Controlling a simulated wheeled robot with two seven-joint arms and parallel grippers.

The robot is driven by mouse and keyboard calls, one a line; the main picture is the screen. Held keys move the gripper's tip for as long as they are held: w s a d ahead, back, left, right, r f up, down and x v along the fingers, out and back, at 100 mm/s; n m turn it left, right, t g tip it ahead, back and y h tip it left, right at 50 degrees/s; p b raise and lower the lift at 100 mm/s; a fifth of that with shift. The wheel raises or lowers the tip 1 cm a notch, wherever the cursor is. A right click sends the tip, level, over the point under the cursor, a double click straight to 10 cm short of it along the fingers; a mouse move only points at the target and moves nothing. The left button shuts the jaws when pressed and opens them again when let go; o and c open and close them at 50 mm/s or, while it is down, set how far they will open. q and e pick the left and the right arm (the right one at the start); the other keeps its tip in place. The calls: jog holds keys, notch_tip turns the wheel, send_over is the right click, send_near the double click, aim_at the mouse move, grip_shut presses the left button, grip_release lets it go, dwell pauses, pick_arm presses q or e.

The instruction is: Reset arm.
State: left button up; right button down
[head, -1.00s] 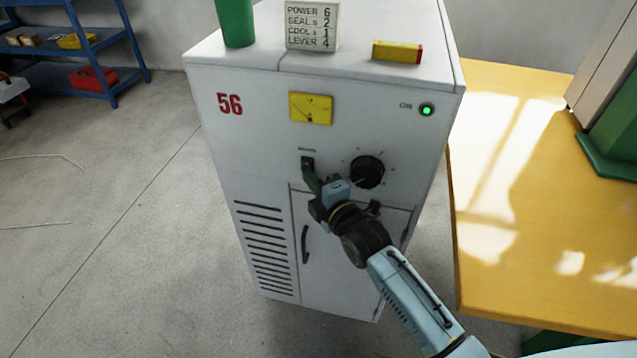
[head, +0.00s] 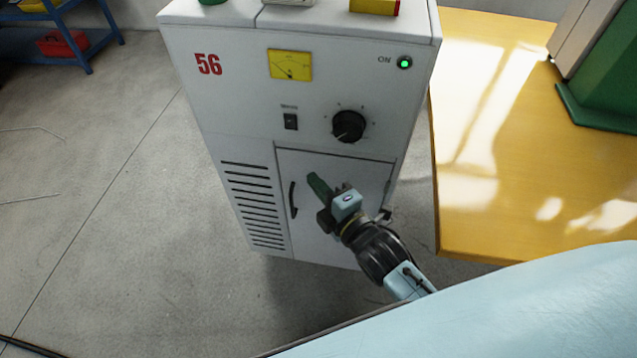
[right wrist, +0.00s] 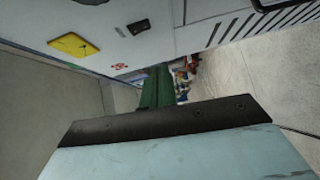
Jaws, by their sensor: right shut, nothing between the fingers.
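My right gripper (head: 318,186) is shut and empty, with its green fingers pointing up and left in front of the lower door of a white cabinet (head: 222,122). The fingers also show in the right wrist view (right wrist: 157,88), apart from the cabinet front. In the head view they are below the black rocker switch (head: 290,121) and the black dial (head: 348,126), and right of the door handle (head: 293,199). My left gripper is not in view.
A lit green lamp (head: 404,63) and a yellow meter (head: 290,64) are on the cabinet front. A yellow table (head: 520,190) stands close on the right. The floor on the left is open. A blue shelf (head: 75,38) stands at the back left.

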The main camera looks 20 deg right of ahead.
jog(key=shift+s+f, duration=0.1)
dwell(0.5)
jog(key=s+d+f+m+g+h, duration=0.1)
jog(key=s+d+f+m+g, duration=0.3)
jog(key=f, duration=0.6)
jog(key=s+f+m+g+h, duration=0.15)
jog(key=s+f, duration=0.35)
jog(key=f, duration=0.6)
jog(key=s+d+f+m+g, duration=0.25)
jog(key=s+f+m, duration=0.2)
jog(key=f, duration=0.55)
jog(key=s+d+f+m+g, duration=0.2)
jog(key=s+f, duration=0.2)
jog(key=s, duration=0.4)
jog(key=s+d+f+m+g+h, duration=0.1)
jog(key=s+f+m+g, duration=0.2)
jog(key=s, duration=0.5)
jog(key=s+d+f+m+g+h, duration=0.1)
jog(key=s+d+f+m+g, duration=0.1)
jog(key=s+f, duration=0.3)
jog(key=s, duration=0.4)
jog(key=shift+d+f+m+g, duration=0.3)
jog(key=shift+g, duration=0.1)
jog(key=shift+s, duration=0.15)
